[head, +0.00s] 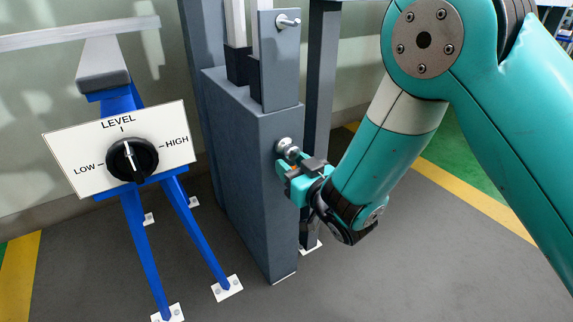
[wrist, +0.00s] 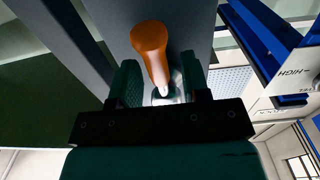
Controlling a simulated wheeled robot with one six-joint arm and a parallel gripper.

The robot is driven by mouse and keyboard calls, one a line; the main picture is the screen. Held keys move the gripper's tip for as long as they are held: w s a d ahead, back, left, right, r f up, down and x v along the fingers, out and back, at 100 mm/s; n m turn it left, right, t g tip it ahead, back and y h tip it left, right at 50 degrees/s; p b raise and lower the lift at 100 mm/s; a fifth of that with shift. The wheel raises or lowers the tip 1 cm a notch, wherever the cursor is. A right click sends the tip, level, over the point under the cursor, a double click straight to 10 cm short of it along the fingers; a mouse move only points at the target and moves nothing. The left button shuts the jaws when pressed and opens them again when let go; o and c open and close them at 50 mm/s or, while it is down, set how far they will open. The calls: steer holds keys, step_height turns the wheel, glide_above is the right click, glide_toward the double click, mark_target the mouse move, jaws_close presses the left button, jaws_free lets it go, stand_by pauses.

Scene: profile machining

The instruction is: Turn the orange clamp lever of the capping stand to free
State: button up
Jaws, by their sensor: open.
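The capping stand (head: 245,180) is a tall blue-grey block in the middle of the head view. A silver round pivot (head: 288,148) shows on its right-hand face. The orange clamp lever (wrist: 150,42) shows clearly in the wrist view, with its thick end pointing away from my gripper's palm and a pale metal stem running down between the fingers. My gripper (head: 298,178) is at that face, just below the pivot, and hides most of the lever in the head view. In the wrist view my open gripper (wrist: 160,84) has one green finger on each side of the lever; contact cannot be told.
A white panel (head: 70,170) with a black LEVEL knob (head: 132,160), marked LOW and HIGH, stands on blue legs to the left. A plate with a silver peg (head: 288,21) rises above the stand. A dark post (head: 319,110) stands close behind my gripper. Floor is clear in front.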

mark_target(270, 149)
jaws_close()
steer(key=shift+m, duration=0.3)
steer(key=m+p, duration=0.1)
steer(key=m, duration=0.2)
steer(key=s+a+r+m+p, duration=0.1)
steer(key=m, duration=0.2)
steer(key=a+m+p, duration=0.1)
steer(key=m, duration=0.2)
steer(key=shift+s+r+p, duration=0.15)
steer(key=shift+p, duration=0.2)
steer(key=m, duration=0.1)
steer(key=m+p, duration=0.1)
steer(key=m, duration=0.1)
steer(key=r+m, duration=0.1)
steer(key=shift+s+a, duration=0.2)
steer(key=shift+a, duration=0.1)
steer(key=shift+r+m+p, duration=0.25)
steer(key=shift+m+p, duration=0.05)
steer(key=shift+m, duration=0.75)
steer(key=shift+r+m+p, duration=0.2)
steer(key=shift+m+p, duration=0.05)
steer(key=shift+m, duration=0.8)
